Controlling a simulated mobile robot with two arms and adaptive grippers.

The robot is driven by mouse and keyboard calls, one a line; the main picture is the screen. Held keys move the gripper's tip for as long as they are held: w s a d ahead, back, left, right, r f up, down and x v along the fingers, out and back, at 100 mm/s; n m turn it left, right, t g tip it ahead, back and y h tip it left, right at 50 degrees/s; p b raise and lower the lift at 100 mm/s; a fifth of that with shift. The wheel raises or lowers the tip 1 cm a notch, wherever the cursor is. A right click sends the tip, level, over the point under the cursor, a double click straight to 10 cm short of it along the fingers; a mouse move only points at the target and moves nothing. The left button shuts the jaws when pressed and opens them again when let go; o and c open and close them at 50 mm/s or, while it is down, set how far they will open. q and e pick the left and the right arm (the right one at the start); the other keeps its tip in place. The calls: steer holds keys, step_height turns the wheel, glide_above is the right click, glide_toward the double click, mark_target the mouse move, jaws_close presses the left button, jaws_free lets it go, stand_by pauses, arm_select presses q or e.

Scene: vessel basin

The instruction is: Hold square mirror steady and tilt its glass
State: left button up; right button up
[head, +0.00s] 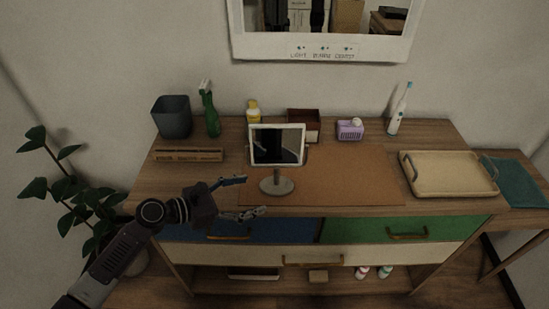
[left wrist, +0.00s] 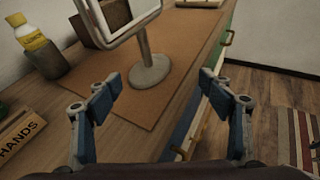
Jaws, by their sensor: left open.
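The square mirror (head: 277,146) stands upright on a round grey base with a short stem, on a brown mat (head: 345,178) on the dresser top. Its glass has a white frame and faces the front. In the left wrist view, the mirror's stem and base (left wrist: 150,70) stand ahead of the fingers, with the frame's top cut off. My left gripper (head: 246,196) is open and empty, just left of and in front of the mirror base, apart from it. Its two fingers (left wrist: 160,92) also show wide apart in the left wrist view. My right gripper is not seen.
Behind the mirror are a yellow bottle (head: 253,111), a dark red box (head: 303,125) and a purple holder (head: 350,130). A grey bin (head: 172,117) and green spray bottle (head: 209,108) stand left. A tray (head: 447,187) lies right. The mat right of the mirror is clear.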

mark_target(274, 180)
arm_select(q)
steer(key=shift+w+a+r+n+t, duration=0.15)
steer(key=shift+w+a+n, duration=0.1)
steer(key=shift+w+n, duration=0.15)
steer(key=shift+w+a+r+n+t, duration=0.1)
steer(key=shift+w+a+n+t, duration=0.05)
steer(key=shift+w+a+n, duration=0.2)
steer(key=shift+w+d, duration=0.25)
steer(key=b+x, duration=0.2)
steer(key=x, duration=0.5)
steer(key=shift+w+d+f+b, duration=0.1)
steer(key=shift+w+d+b, duration=0.05)
steer(key=shift+d+b, duration=0.25)
steer(key=shift+x, duration=0.8)
steer(key=shift+c, duration=0.3)
